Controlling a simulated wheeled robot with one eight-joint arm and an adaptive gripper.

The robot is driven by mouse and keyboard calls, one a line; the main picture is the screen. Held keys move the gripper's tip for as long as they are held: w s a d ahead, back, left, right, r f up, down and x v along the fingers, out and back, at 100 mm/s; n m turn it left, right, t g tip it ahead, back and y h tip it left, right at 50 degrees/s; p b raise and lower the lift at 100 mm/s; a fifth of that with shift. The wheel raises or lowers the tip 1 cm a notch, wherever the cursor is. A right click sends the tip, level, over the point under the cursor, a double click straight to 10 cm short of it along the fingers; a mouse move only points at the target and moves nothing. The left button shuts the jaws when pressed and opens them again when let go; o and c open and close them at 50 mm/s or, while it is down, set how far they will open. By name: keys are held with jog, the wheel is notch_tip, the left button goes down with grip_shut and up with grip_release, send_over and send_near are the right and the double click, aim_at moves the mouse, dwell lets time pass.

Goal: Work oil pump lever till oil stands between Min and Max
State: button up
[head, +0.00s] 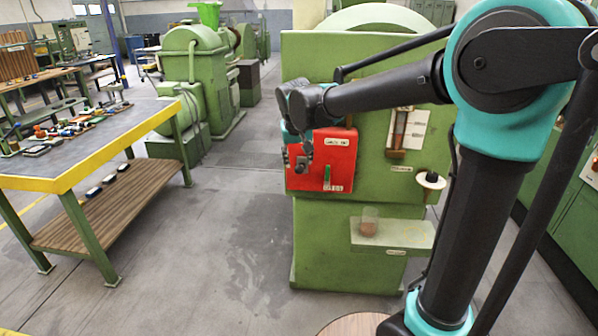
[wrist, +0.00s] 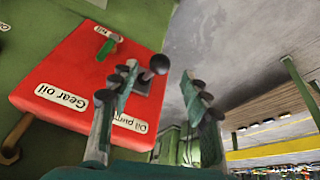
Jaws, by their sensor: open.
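A red box (head: 335,160) is fixed to the front of the green machine (head: 340,80). In the wrist view the red box (wrist: 75,75) carries "Gear oil" and "Oil pump" labels. The oil pump lever with its round dark knob (wrist: 158,63) stands out beside the "Oil pump" label. My gripper (wrist: 162,74) is open, and the knob appears between its fingertips; I cannot tell whether they touch it. In the head view my gripper (head: 304,152) covers the left part of the box. An upright oil gauge (head: 400,130) is right of the box; its level is unreadable.
A small green handle (head: 327,178) sits low on the red box. A pale round knob (head: 431,181) and a ledge with a small cup (head: 368,222) are to the right. A workbench (head: 75,135) with tools stands left. The floor between is clear.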

aim_at(299, 168)
jog(key=x, duration=0.6)
jog(key=shift+w+f, duration=0.1)
jog(key=shift+f, duration=0.15)
grip_shut()
